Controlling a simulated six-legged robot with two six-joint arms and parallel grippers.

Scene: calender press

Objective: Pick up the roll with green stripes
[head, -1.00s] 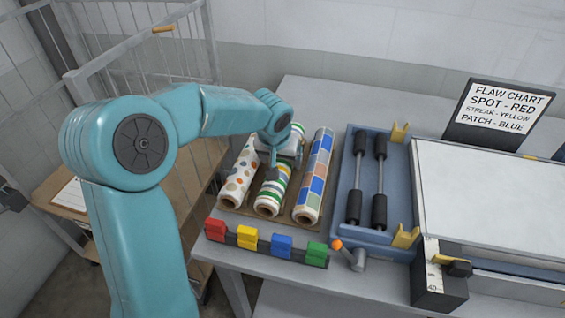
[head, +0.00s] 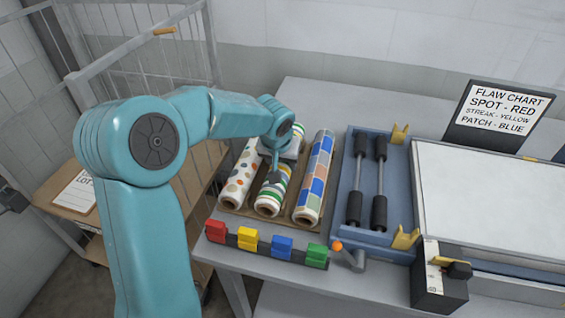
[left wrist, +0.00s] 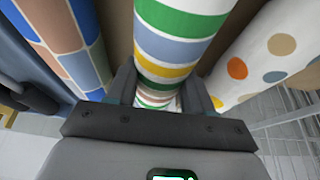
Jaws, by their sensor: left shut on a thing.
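The roll with green stripes (head: 270,202) lies on a brown board between two other rolls. It is white with green, yellow and other coloured bands. My left gripper (head: 274,168) is over its middle, and the far part of the roll is partly hidden behind my arm. In the left wrist view the striped roll (left wrist: 178,45) runs between the two dark fingers of my left gripper (left wrist: 162,95), one finger on each side. The left gripper is shut on it. I cannot tell whether the roll is lifted off the board. My right gripper is not in view.
A dotted roll (head: 240,178) lies close on the left and a checked roll (head: 313,180) close on the right. Coloured clips (head: 265,243) line the table's front edge. A blue roller frame (head: 372,235) stands to the right. A wire cage (head: 150,60) is at the left.

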